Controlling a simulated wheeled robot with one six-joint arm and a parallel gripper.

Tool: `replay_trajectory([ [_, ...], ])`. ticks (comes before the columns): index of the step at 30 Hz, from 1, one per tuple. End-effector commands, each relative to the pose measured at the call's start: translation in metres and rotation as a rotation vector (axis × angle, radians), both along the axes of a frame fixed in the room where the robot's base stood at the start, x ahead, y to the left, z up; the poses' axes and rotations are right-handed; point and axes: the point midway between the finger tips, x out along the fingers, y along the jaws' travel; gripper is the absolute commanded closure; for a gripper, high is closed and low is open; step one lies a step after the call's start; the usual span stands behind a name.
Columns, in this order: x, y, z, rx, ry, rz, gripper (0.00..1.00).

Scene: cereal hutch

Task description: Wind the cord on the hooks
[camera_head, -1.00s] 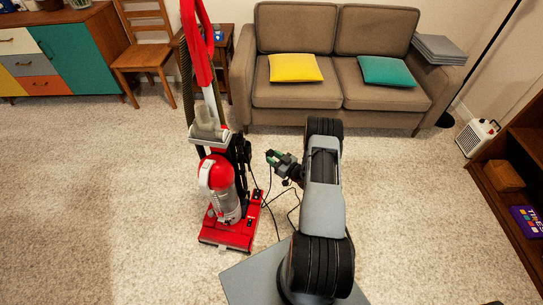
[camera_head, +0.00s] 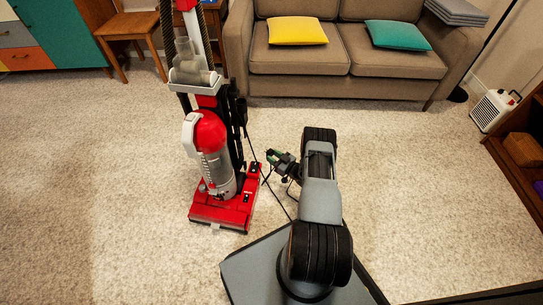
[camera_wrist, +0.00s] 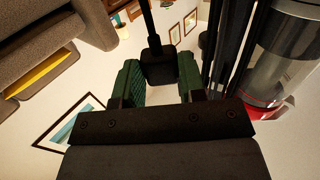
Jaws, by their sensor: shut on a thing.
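The red upright vacuum (camera_head: 210,150) stands on the carpet left of my arm, its top cut off in the head view. Its grey canister and red base (camera_wrist: 285,50) show at the right of the wrist view. A thin black cord (camera_head: 252,148) runs beside the vacuum and down past my arm. My gripper (camera_head: 272,156), with green fingers, is just right of the vacuum, apart from it. In the wrist view it is shut on a black plug (camera_wrist: 157,66), with the cord leading up from it. Dark upright parts (camera_head: 240,112) are on the vacuum's right side; I cannot make out the hooks.
A brown sofa (camera_head: 340,75) with yellow and teal cushions stands behind. A wooden chair (camera_head: 130,35) and a cabinet (camera_head: 60,40) are at back left. A white heater (camera_head: 494,110) and a shelf (camera_head: 520,150) are at right. The carpet between is clear.

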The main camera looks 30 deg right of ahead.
Motion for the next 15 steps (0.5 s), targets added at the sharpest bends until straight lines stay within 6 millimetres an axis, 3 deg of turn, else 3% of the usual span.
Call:
replay_trajectory([
  [1, 0.0, 0.0, -0.025, 0.0, 0.0, 0.0, 0.9],
  [3, 0.001, -0.001, -0.042, 0.0, 0.0, 0.0, 0.9],
  [12, 0.003, -0.003, -0.101, -0.001, 0.0, 0.0, 0.9],
  [15, -0.015, 0.012, -0.089, 0.004, 0.003, 0.001, 0.9],
])
